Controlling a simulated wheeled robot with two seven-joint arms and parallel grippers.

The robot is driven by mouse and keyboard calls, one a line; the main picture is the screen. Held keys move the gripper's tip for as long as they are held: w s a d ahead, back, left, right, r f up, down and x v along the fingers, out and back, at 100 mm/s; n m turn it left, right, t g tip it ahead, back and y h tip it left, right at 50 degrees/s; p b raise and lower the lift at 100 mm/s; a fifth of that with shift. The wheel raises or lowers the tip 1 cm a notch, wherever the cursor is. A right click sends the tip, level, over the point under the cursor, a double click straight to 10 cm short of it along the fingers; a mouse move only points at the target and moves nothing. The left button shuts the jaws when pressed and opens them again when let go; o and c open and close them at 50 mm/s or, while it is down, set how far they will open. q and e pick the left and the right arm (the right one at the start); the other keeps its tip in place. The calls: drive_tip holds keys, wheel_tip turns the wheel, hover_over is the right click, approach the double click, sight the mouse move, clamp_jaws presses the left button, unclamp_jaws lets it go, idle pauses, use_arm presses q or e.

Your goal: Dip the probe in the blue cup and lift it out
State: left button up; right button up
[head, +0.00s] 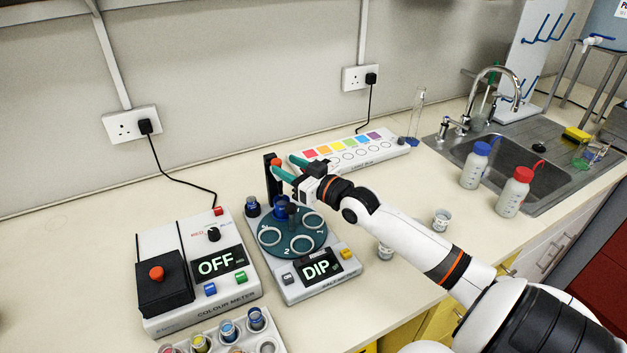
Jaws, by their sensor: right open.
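The dip station (318,283) stands mid-bench with "DIP" on its display. Its round teal carousel (268,248) has several numbered ring positions. A blue cup (281,210) sits at the back of the carousel, partly hidden by a dark part in front of it. A black upright post (269,184) with a red-orange top (276,161) rises behind the cup. The probe itself is hard to make out there. My right gripper (285,166) is open, its teal fingertips at the red-orange top, one on either side of it as seen here. Contact cannot be told. My left gripper is out of view.
A colour meter (197,300) reading "OFF" stands left, with a rack of coloured vials (215,342) in front. A light box (355,150) lies behind.

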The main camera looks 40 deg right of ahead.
drive_tip(key=s+d+b, duration=0.1)
drive_tip(key=s+b, duration=0.1)
drive_tip(key=s, duration=0.7)
drive_tip(key=shift+s+d, duration=0.3)
